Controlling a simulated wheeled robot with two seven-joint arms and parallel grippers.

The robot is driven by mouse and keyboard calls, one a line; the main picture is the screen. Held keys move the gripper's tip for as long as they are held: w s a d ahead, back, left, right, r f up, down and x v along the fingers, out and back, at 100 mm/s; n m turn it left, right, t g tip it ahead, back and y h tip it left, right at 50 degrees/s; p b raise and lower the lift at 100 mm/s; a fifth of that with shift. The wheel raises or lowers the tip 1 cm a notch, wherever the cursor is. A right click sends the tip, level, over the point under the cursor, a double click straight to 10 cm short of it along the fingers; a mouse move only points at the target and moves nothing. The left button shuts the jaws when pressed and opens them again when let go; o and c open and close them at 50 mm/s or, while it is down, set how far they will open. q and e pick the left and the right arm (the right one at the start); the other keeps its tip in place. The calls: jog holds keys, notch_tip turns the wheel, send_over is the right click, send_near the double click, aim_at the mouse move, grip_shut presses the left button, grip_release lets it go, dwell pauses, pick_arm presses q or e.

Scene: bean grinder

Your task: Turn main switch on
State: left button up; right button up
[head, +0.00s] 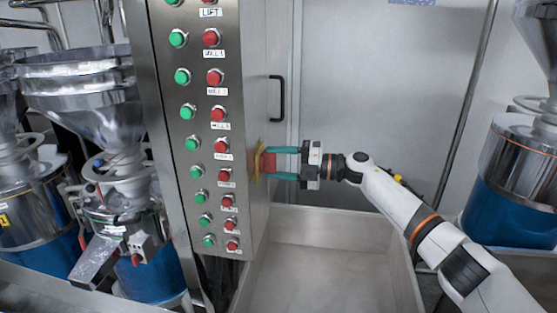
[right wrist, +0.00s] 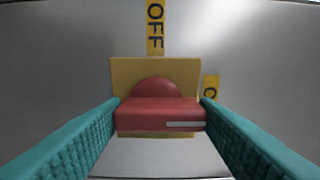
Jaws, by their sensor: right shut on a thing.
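The main switch is a red rotary knob (head: 268,163) on a yellow plate (head: 257,160), on the right side face of the steel control cabinet (head: 198,270). My right gripper (head: 271,163) reaches it from the right, with its two teal fingers on either side of the knob. In the right wrist view the gripper (right wrist: 160,108) is shut on the red knob (right wrist: 150,112). The knob's grip bar lies across the picture, its white mark at the right end. An "OFF" label (right wrist: 155,27) is above the plate; a second label (right wrist: 211,88) at right is partly hidden by a finger. My left gripper is out of view.
The cabinet front carries green and red buttons. A black door handle (head: 277,98) is above the switch. A steel tray (head: 330,245) lies below my right arm. Steel and blue grinders stand at left (head: 110,110) and right (head: 515,190).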

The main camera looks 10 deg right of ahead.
dwell(0.5)
jog(key=o, duration=1)
jog(key=shift+d, duration=0.1)
jog(key=b+v, duration=0.6)
jog(key=v, duration=0.6)
jog(key=shift+w, duration=0.1)
